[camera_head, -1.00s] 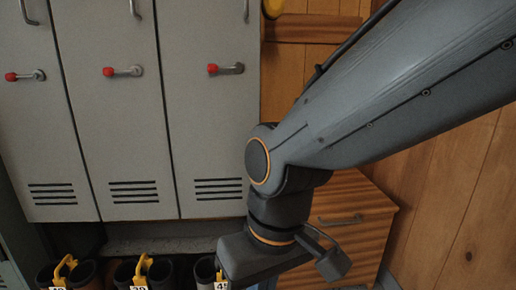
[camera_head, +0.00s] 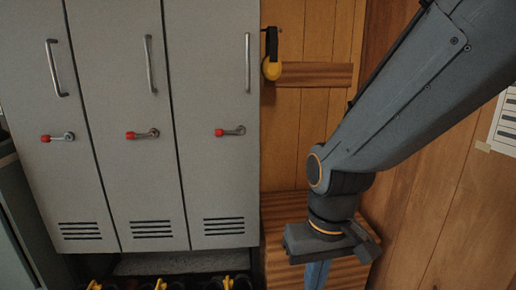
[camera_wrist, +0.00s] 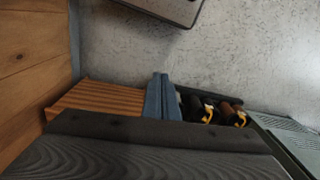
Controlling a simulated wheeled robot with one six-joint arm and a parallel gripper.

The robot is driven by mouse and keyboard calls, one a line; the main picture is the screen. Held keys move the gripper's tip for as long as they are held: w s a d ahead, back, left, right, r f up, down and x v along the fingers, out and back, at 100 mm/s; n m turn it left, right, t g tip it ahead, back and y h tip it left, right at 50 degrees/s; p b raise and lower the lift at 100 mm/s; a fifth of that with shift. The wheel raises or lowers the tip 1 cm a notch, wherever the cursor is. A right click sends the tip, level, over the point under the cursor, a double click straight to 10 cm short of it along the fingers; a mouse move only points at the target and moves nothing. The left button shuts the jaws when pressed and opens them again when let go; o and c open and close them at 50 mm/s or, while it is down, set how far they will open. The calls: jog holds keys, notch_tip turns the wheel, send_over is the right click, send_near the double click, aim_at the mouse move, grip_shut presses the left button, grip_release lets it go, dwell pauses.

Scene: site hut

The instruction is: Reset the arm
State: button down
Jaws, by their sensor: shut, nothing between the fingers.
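My gripper (camera_head: 317,276) hangs at the end of my arm in the head view, with its blue fingers pointing down in front of a striped wooden cabinet (camera_head: 285,213). The picture's lower edge cuts off the fingertips there. In the wrist view the two blue fingers (camera_wrist: 161,97) lie side by side, shut, with nothing between them. They show between the wooden cabinet's top (camera_wrist: 100,98) and the dark boots.
Grey lockers (camera_head: 130,185) with red-tipped handles stand at left. Dark boots with yellow tags (camera_wrist: 207,111) sit low beside the cabinet. A yellow item (camera_head: 272,68) hangs on the wooden wall. A paper sheet (camera_head: 507,122) is on the right wall.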

jog(key=s+d+r+m+p, duration=0.2)
jog(key=d+r+p, duration=0.7)
jog(key=r+p, duration=0.2)
jog(key=shift+s+h+p, duration=0.15)
jog(key=shift+h+p, duration=0.15)
jog(key=shift+p, duration=0.8)
